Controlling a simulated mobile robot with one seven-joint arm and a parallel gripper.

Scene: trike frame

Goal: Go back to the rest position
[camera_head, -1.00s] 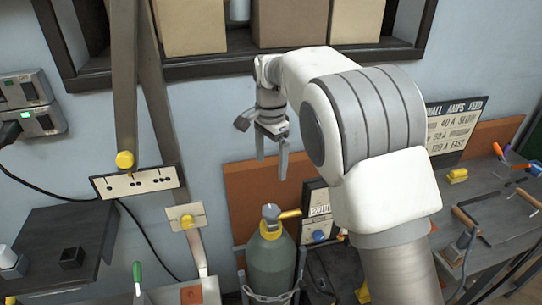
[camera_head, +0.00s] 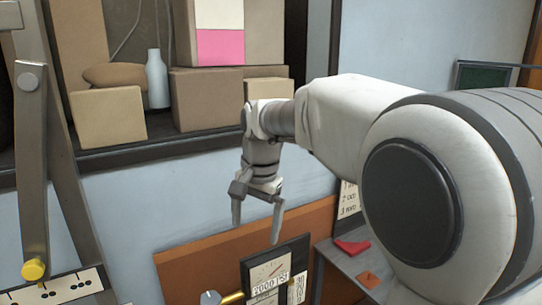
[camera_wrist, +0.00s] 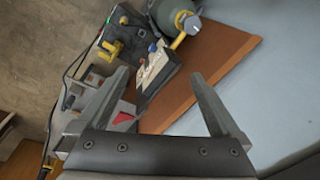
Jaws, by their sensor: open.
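My gripper (camera_head: 257,222) hangs with its fingers pointing down in the head view, in front of the blue-grey wall and an orange-brown board. Its two fingers are spread apart with nothing between them. In the wrist view my gripper (camera_wrist: 160,82) also shows open and empty, the board and a panel lying beyond its fingertips. My white and grey arm fills the right side of the head view.
A shelf holding cardboard boxes (camera_head: 108,116) and a white bottle (camera_head: 157,80) is behind my arm. A metal frame with a yellow knob (camera_head: 33,270) stands at left. A gauge panel (camera_head: 275,272) is below my gripper. A grey-green cylinder (camera_wrist: 178,14) shows in the wrist view.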

